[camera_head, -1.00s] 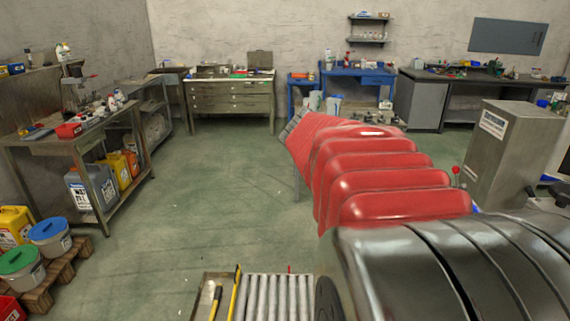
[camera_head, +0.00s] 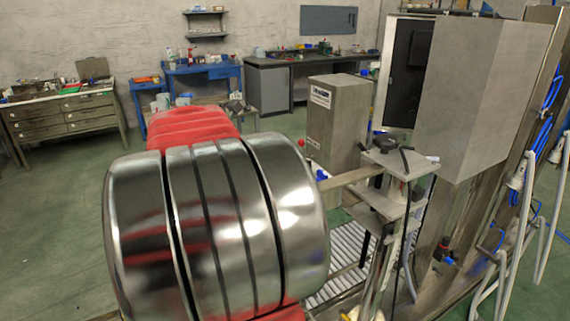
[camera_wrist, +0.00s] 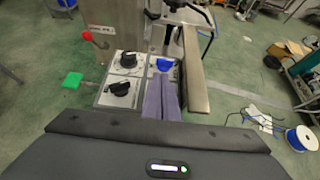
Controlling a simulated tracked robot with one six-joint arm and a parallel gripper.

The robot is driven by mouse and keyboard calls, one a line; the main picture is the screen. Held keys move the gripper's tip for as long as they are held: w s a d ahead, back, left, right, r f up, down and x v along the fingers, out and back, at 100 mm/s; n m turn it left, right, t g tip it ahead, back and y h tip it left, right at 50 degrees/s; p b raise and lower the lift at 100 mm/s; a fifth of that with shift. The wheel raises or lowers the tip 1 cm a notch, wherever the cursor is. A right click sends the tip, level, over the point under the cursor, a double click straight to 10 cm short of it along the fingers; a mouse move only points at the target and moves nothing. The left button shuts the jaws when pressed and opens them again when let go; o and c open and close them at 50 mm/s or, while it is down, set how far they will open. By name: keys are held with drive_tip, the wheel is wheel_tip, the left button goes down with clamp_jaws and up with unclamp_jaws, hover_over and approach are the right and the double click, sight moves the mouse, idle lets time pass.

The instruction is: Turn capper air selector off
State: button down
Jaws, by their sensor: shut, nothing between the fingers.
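In the wrist view, a steel panel holds two black rotary knobs on pale plates, a farther one (camera_wrist: 128,60) and a nearer one (camera_wrist: 118,88). A blue knob or fitting (camera_wrist: 165,64) sits to their right. I cannot read which is the capper air selector. My gripper (camera_wrist: 161,79) is shut and empty, its two purple-grey fingers side by side. The tips lie to the right of the black knobs and just short of the blue part in the picture; contact cannot be told. In the head view, my arm hides the gripper and knobs.
A steel cabinet (camera_head: 338,125) stands beyond the panel, with a red-balled lever (camera_wrist: 87,36) at its left. A steel bar (camera_wrist: 194,75) runs close right of the fingers. A roller conveyor (camera_head: 338,285) and a capper-like stand (camera_head: 390,185) are at right. Green floor is open at left.

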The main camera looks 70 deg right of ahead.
sight(322, 175)
drive_tip(key=x, duration=0.7)
drive_tip(key=shift+s+f, duration=0.1)
drive_tip(key=shift+s+d+f, duration=0.2)
drive_tip(key=shift+d, duration=0.1)
drive_tip(key=shift+d, duration=0.15)
drive_tip(key=shift+s, duration=0.1)
